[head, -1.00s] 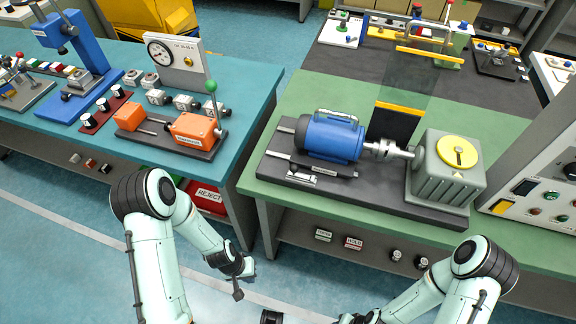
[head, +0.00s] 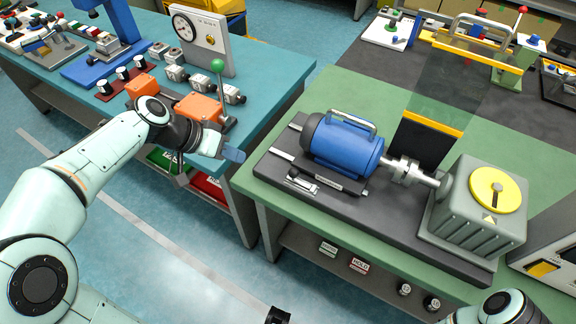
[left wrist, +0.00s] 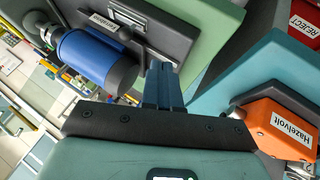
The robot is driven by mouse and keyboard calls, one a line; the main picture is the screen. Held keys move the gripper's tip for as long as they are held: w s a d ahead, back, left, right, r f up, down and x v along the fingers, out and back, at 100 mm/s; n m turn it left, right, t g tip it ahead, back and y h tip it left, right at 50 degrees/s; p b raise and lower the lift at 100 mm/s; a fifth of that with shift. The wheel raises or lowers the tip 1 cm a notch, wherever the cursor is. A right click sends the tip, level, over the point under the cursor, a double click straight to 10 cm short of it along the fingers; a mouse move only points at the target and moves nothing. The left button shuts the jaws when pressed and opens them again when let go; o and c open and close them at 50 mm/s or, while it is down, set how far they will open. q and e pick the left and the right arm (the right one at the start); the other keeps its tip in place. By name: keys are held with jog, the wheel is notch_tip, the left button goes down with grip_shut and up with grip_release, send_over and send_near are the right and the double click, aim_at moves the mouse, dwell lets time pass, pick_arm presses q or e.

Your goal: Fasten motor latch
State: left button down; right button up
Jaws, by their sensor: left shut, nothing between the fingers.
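The blue motor (head: 343,145) sits on a dark base plate (head: 400,222) on the green bench. A silver latch (head: 300,184) lies on the plate along the motor's near side; I cannot tell its exact lever position. My left gripper (head: 234,155) is shut and empty, in the air left of the plate and apart from the latch. In the left wrist view its closed fingers (left wrist: 163,84) point toward the plate's edge, with the motor (left wrist: 97,58) to their left. The latch is not clear there.
A shaft coupling (head: 408,172) joins the motor to a grey gearbox (head: 478,225) with a yellow disc. A clear guard (head: 450,85) stands behind. The teal bench (head: 285,75) at left holds an orange unit (head: 199,108) and a green-knobbed lever (head: 219,66), close to my left arm.

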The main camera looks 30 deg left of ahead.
aim_at(293, 175)
pick_arm(q)
jog(key=shift+s+a+r, duration=0.1)
jog(key=shift+s, duration=0.05)
jog(key=x, duration=0.9)
jog(key=d, duration=0.1)
jog(key=w+d, duration=0.1)
jog(key=d, duration=0.1)
jog(key=shift+d, duration=0.2)
jog(key=shift+d+p, duration=0.3)
jog(key=shift+d, duration=0.2)
jog(key=d, duration=0.4)
jog(key=shift+s+d, duration=0.1)
jog(key=shift+s, duration=0.1)
